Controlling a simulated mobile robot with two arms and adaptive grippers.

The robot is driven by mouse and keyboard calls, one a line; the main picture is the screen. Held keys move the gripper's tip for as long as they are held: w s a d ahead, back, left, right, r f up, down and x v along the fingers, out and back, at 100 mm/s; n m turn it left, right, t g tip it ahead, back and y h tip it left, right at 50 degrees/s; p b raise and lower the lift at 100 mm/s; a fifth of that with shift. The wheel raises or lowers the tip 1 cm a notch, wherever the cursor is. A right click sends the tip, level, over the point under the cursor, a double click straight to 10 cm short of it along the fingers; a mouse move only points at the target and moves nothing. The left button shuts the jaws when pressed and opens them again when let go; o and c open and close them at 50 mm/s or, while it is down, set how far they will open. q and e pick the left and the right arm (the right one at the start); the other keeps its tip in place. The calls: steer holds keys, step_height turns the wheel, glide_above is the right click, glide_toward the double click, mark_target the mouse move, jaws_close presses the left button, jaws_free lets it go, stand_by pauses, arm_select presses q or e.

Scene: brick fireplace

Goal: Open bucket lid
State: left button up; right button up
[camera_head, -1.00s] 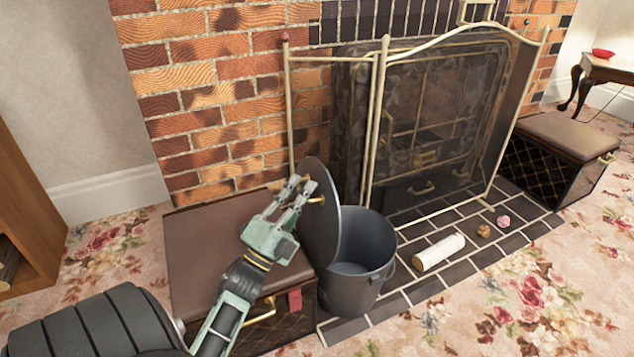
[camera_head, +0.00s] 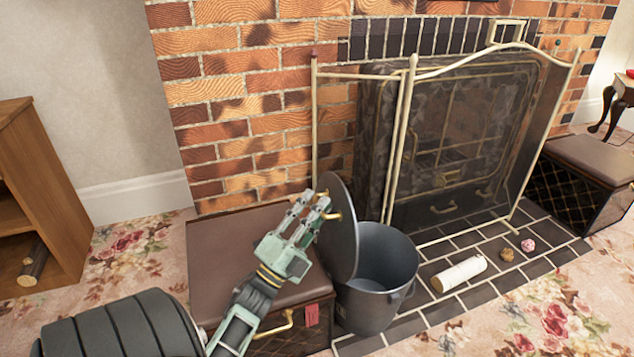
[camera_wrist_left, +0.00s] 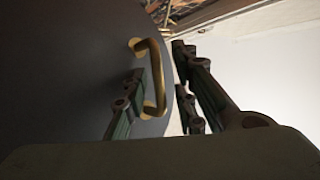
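The dark grey bucket (camera_head: 375,300) stands on the tiled hearth, its mouth uncovered. Its round lid (camera_head: 341,240) stands nearly upright at the bucket's left rim, tilted back from the opening. A brass handle (camera_head: 333,216) sits on the lid's outer face. My left gripper (camera_head: 317,204) is beside this face, its fingers at the handle. In the left wrist view, the handle (camera_wrist_left: 155,80) lies between the parted fingers (camera_wrist_left: 158,100), with a gap towards the right-hand ones. Whether a finger touches the handle is unclear. My right gripper is not in view.
A brown padded box (camera_head: 235,250) stands left of the bucket, under my left arm. A fire screen (camera_head: 405,150) stands behind it. A wooden shelf (camera_head: 40,190) is at far left.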

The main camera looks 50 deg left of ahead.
arm_select(q)
steer(key=s+d+f, duration=0.1)
steer(key=s, duration=1.3)
steer(key=shift+s+f, duration=0.3)
steer(key=shift+d, duration=0.1)
